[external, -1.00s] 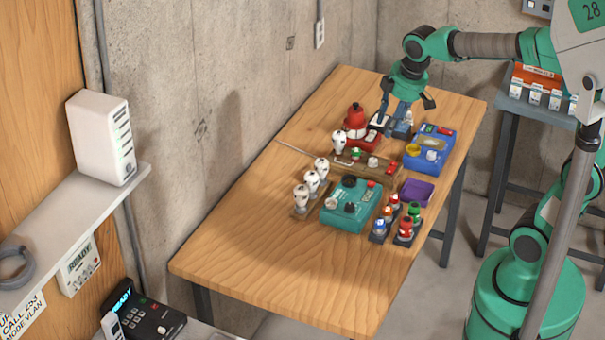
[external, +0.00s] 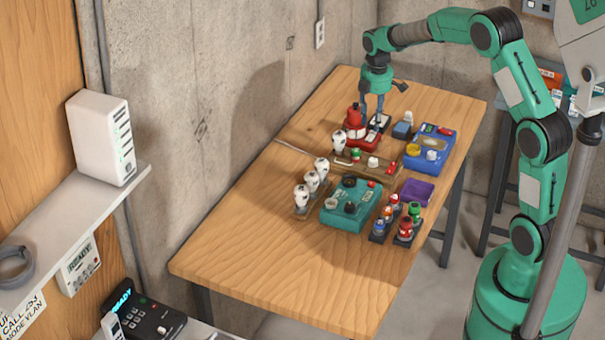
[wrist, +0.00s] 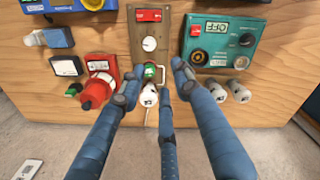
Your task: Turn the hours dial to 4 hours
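Several dials are in view, and I cannot read which one is marked in hours. The teal box (external: 335,218) has dark and pale round knobs; in the wrist view the teal box (wrist: 242,62) shows an OFF display. A wooden panel (wrist: 138,32) carries a white round dial (wrist: 150,44), which also shows in the external view (external: 373,162). My gripper (external: 380,108) hangs over the far part of the table beside the red device. In the wrist view my gripper (wrist: 155,84) has its fingers spread, with nothing held, close to a green button (wrist: 153,72) and a white bulb-shaped piece (wrist: 149,95).
A red device (external: 356,128) with a tall knob stands close to my fingers. A blue box (external: 428,163) is to the right. White bulb-shaped pieces (external: 301,196) and small coloured pieces (external: 404,232) flank the teal box. The near left of the table (external: 250,250) is bare.

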